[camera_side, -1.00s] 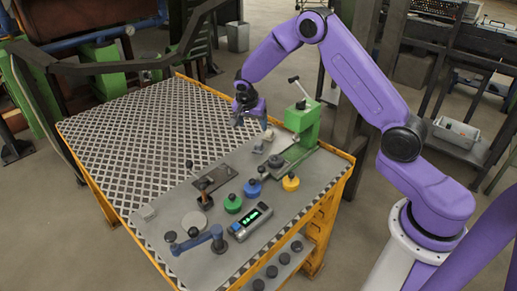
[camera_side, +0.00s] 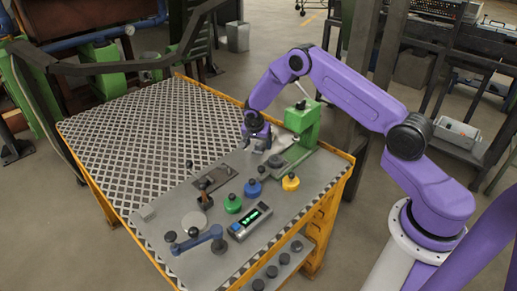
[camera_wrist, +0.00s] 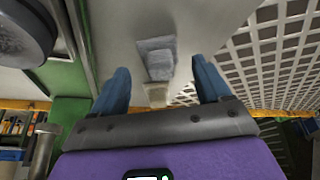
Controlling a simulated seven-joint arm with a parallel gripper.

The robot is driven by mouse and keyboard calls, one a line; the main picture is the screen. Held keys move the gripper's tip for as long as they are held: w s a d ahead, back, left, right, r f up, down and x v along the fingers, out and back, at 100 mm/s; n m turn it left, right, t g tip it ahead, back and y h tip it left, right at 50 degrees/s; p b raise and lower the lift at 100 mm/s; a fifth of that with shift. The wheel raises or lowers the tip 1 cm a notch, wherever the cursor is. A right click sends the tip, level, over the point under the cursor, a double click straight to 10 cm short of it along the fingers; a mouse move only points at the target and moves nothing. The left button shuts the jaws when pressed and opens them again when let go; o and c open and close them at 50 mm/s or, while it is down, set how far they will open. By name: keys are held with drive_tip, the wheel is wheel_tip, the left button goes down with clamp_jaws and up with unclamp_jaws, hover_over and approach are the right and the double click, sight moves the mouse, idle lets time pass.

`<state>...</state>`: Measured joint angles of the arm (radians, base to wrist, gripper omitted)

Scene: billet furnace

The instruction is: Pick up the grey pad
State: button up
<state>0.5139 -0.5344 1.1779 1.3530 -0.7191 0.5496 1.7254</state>
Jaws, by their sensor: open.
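The grey pad (camera_wrist: 155,45) shows in the wrist view as a small block on the grey work surface, ahead of and between my two blue fingers. A smaller grey face (camera_wrist: 160,68) adjoins its near side; I cannot tell if it is the same piece. My gripper (camera_wrist: 160,65) is open with space on both sides, and nothing is held. In the side view my gripper (camera_side: 257,143) is low over the table, left of the green press, and largely hides the pad.
A pale block (camera_wrist: 156,96) lies nearer in the wrist view. The green press (camera_side: 302,124) stands close to the right. Blue (camera_side: 252,188), green (camera_side: 232,204) and yellow (camera_side: 290,182) knobbed pieces stand in front. The perforated table area (camera_side: 150,135) is clear.

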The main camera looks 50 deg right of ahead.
drive_tip(key=shift+w+d+f, duration=0.15)
drive_tip(key=shift+d+f, duration=0.05)
drive_tip(key=shift+f, duration=0.5)
drive_tip(key=c, duration=1.1)
drive_tip(key=shift+c, duration=0.3)
drive_tip(key=shift+r, duration=0.15)
drive_tip(key=shift+r, duration=0.6)
drive_tip(key=s+a+r, duration=0.2)
drive_tip(key=s+r, duration=0.9)
drive_tip(key=s, duration=0.2)
drive_tip(key=shift+s+a+r, duration=0.25)
drive_tip(key=shift+s+a, duration=0.1)
drive_tip(key=shift+a, duration=0.05)
